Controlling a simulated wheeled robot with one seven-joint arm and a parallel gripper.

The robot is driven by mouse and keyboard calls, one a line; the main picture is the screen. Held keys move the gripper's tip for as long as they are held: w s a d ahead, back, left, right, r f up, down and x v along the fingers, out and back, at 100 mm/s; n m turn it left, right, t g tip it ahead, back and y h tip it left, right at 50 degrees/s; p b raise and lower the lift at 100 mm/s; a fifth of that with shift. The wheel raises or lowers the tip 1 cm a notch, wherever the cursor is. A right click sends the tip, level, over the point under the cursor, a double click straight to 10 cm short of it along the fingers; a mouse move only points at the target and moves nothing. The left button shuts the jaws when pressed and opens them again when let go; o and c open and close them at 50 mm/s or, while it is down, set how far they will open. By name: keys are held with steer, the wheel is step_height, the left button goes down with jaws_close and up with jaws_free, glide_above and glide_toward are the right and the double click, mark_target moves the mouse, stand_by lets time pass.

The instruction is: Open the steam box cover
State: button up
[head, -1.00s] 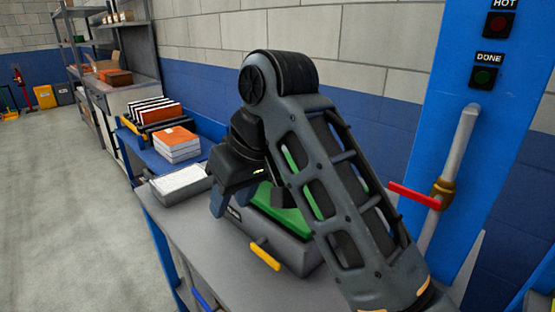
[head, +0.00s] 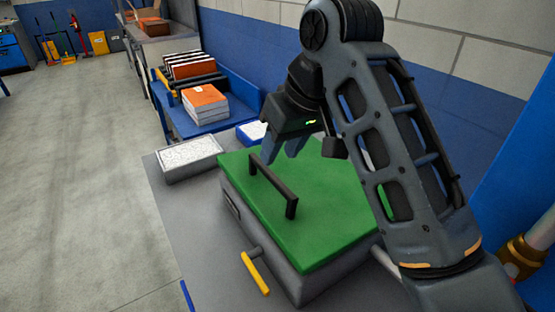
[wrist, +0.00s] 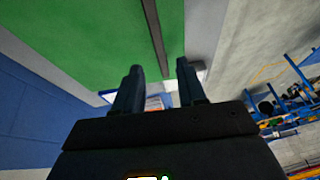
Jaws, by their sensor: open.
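The steam box (head: 275,262) is a grey box on the table. Its green cover (head: 325,215) lies flat on top, closed, with a black bar handle (head: 272,186) along its left part. My gripper (head: 287,150) is open and empty, with its fingers pointing down over the far part of the cover, beyond the handle's far end. In the wrist view, the cover (wrist: 85,35) and handle (wrist: 156,38) lie ahead of the open fingers (wrist: 160,68), which are apart from the handle. My forearm hides the cover's right side.
A yellow-handled lever (head: 256,273) sticks out from the box front. A white-topped box (head: 190,158) stands beyond it on the grey table (head: 185,225). Books (head: 205,103) sit on a blue cart behind. A pipe valve (head: 530,245) is at right.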

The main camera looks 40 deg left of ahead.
mark_target(270, 172)
steer(key=x, duration=0.5)
steer(key=shift+a+f, duration=0.1)
steer(key=shift+f, duration=0.2)
jaws_close()
stand_by(0.4)
